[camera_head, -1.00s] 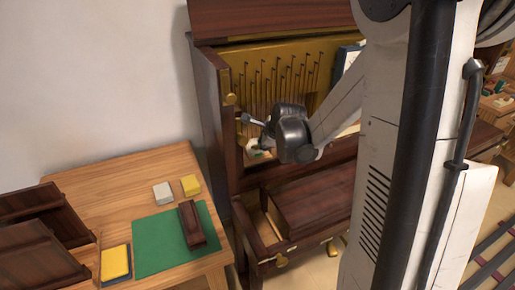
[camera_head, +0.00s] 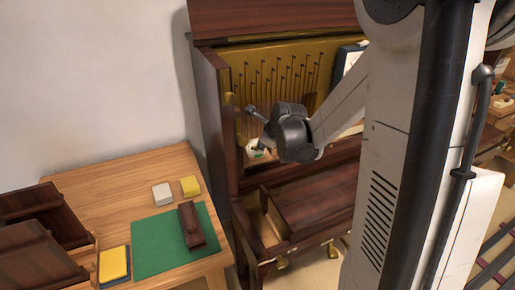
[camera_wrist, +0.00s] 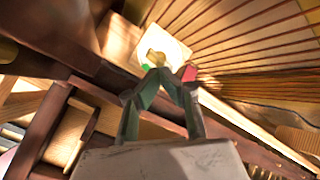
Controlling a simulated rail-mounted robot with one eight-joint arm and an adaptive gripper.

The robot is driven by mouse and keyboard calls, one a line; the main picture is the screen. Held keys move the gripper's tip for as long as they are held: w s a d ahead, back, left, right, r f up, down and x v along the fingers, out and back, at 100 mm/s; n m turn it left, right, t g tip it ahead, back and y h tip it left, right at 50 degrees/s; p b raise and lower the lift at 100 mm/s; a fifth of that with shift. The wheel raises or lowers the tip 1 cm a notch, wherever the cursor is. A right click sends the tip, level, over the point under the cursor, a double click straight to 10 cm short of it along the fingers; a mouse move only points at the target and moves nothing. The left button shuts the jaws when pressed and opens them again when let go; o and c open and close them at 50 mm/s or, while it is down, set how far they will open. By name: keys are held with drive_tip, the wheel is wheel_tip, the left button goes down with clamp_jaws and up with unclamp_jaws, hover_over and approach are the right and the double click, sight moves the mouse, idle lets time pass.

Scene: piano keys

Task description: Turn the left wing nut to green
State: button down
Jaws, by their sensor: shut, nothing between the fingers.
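In the wrist view a small brass wing nut (camera_wrist: 155,58) sits on a pale plate (camera_wrist: 172,44). A green mark (camera_wrist: 145,68) shows on the plate's left side and a red mark (camera_wrist: 189,74) on its right. My gripper (camera_wrist: 161,73) is shut and empty, its fingertips just in front of the wing nut. I cannot tell whether they touch it. In the head view the pale plate with a green spot (camera_head: 258,151) shows inside the left end of the piano, beside my wrist.
The dark wooden piano case (camera_head: 212,115) stands open, with gold panel and rods behind my arm. Its left side wall is close to my wrist. An open drawer (camera_head: 268,228) juts out below. A wooden table (camera_head: 110,185) with a green mat (camera_head: 150,247) stands at left.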

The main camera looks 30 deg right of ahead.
drive_tip(key=m, duration=0.3)
drive_tip(key=shift+m+b, duration=0.35)
drive_tip(key=shift+m, duration=0.05)
drive_tip(key=m, duration=0.3)
drive_tip(key=shift+m+b, duration=0.3)
drive_tip(key=shift+m, duration=0.1)
drive_tip(key=c, duration=2.5)
unclamp_jaws()
drive_tip(key=o, duration=0.9)
drive_tip(key=shift+p+v, duration=3.3)
drive_tip(key=shift+v, duration=2.2)
